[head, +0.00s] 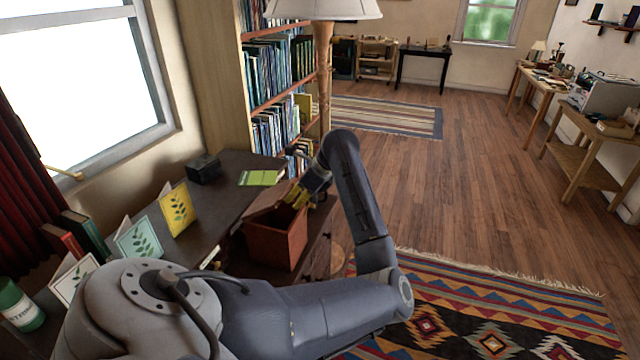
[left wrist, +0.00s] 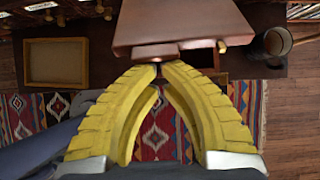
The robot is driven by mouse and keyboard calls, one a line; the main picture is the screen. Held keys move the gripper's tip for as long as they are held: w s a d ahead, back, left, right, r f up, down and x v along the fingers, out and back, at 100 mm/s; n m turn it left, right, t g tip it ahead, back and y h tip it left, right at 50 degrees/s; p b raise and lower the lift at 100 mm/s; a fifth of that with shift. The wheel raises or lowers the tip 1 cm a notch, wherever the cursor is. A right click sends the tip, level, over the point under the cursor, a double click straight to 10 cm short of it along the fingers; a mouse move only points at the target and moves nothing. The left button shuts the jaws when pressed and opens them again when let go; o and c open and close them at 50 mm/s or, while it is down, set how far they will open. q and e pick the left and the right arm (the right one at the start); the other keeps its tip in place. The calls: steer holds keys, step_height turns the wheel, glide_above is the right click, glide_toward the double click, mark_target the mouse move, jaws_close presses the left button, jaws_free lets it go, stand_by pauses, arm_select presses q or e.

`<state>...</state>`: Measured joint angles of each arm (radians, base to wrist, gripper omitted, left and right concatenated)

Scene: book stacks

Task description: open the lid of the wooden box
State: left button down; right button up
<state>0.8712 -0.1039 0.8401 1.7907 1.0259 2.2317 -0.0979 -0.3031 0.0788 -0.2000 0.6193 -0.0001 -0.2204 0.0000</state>
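My left gripper (head: 296,196), with yellow fingers, is at the top of the box beside the lid. In the left wrist view, a reddish-brown panel that looks like the lid (left wrist: 185,24) lies just beyond the fingertips (left wrist: 160,70). The fingertips are drawn together, nearly meeting. No object shows clearly between them. My right gripper is in neither view.
Cards, including a yellow one (head: 177,208), stand on the desk left of the box. A small black box (head: 203,168) and a green book (head: 258,178) lie behind. A lamp post (head: 323,75) and bookshelf rise beyond. A mug (left wrist: 272,45) shows in the wrist view.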

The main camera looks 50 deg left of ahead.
arm_select(q)
steer(key=a+r+h, duration=0.1)
steer(key=s+a+r+t+h, duration=0.1)
steer(key=a+r, duration=0.1)
steer(key=s+a+r+t+h, duration=0.1)
steer(key=r, duration=0.1)
steer(key=shift+s+a+r+h, duration=0.15)
steer(key=shift+r+h, duration=0.1)
steer(key=shift+h, duration=0.15)
steer(key=s+a+r+t+h, duration=0.1)
steer(key=s+a+r+h, duration=0.2)
steer(key=a, duration=0.5)
steer(key=shift+s+a+r+t, duration=0.2)
steer(key=shift+s+r+t, duration=0.1)
steer(key=shift+s, duration=0.5)
